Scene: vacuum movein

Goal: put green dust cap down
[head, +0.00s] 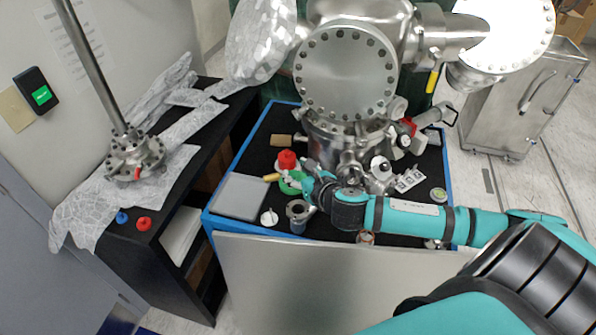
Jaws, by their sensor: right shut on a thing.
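The green dust cap (287,187) shows as a bright green rounded shape on the left of the dark-topped table, beside a red cap (287,160). My right gripper (302,182) reaches in from the right and is shut on the green cap at its right side. The fingers are small here and partly hide the cap; I cannot tell whether the cap touches the table top. My left gripper is not in view.
The blue-edged table (262,135) holds a grey flat tray (240,196), small metal fittings and a large steel vacuum chamber (347,75). A black side bench (190,170) carries a blue cap (122,218) and another red cap (144,223). A metal cart (525,100) stands right.

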